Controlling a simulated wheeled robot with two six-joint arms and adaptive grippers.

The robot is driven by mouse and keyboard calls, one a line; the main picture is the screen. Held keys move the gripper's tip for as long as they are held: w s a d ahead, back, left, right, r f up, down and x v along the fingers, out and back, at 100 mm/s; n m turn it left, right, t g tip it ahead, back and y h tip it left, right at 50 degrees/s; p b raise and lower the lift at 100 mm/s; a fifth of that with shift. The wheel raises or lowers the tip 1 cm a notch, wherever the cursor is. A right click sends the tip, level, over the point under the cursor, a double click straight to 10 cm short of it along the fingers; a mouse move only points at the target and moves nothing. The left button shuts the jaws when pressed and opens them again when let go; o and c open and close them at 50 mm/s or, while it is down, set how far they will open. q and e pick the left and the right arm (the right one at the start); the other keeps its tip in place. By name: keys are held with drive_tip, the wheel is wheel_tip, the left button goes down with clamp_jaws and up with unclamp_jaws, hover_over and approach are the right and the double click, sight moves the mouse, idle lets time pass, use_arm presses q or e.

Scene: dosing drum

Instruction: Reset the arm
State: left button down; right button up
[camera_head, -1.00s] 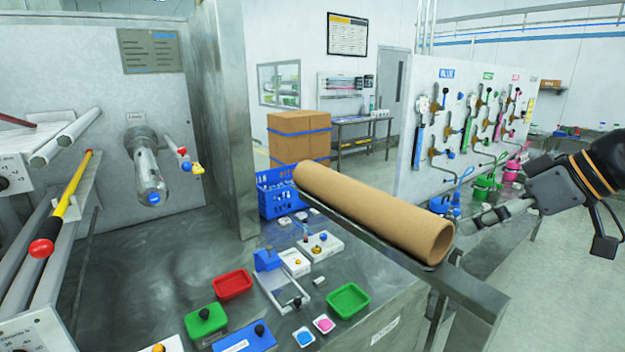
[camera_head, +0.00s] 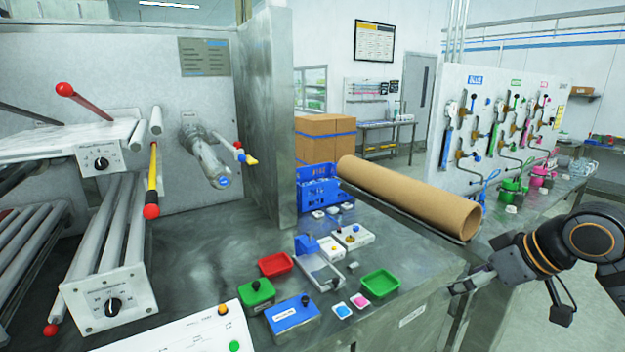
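My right arm comes in from the right edge. Its gripper (camera_head: 468,284) is beside the right front edge of the metal bench, below and in front of the open end of the brown cardboard tube (camera_head: 412,196). The fingers are small and seen edge-on, so I cannot tell whether they are open or shut. I see nothing held in them. The tube lies along a narrow ledge at the back right of the bench. My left arm and gripper are not in view.
The metal bench holds a red tray (camera_head: 276,264), a green tray (camera_head: 380,284), a green button box (camera_head: 257,294), a blue box (camera_head: 293,314) and a blue crate (camera_head: 318,188). Roller machines (camera_head: 108,302) stand at left. Open floor lies at lower right.

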drive_tip(key=s+a+f+m+h, duration=0.1)
drive_tip(key=s+a+f, duration=0.15)
drive_tip(key=f, duration=0.75)
drive_tip(key=s+a+f+h, duration=0.1)
drive_tip(key=s+a+f, duration=0.15)
drive_tip(key=f, duration=0.75)
drive_tip(key=s+f+m+g+h, duration=0.2)
drive_tip(key=s+f+m+h, duration=0.15)
drive_tip(key=s+f, duration=0.95)
drive_tip(key=s+d+f+g, duration=0.1)
drive_tip(key=s+d+f, duration=0.1)
drive_tip(key=f, duration=1)
drive_tip(key=s+d+f+g, duration=0.1)
drive_tip(key=f, duration=1.1)
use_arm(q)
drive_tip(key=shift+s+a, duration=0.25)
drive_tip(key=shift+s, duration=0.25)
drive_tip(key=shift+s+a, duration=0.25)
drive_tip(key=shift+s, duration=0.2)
use_arm(e)
drive_tip(key=s+d+f, duration=0.1)
drive_tip(key=s+f, duration=1.5)
drive_tip(key=s, duration=0.3)
drive_tip(key=shift+d+f+g, duration=0.2)
drive_tip(key=shift+f+g, duration=0.05)
drive_tip(key=shift+g, duration=0.15)
drive_tip(key=shift+m, duration=0.25)
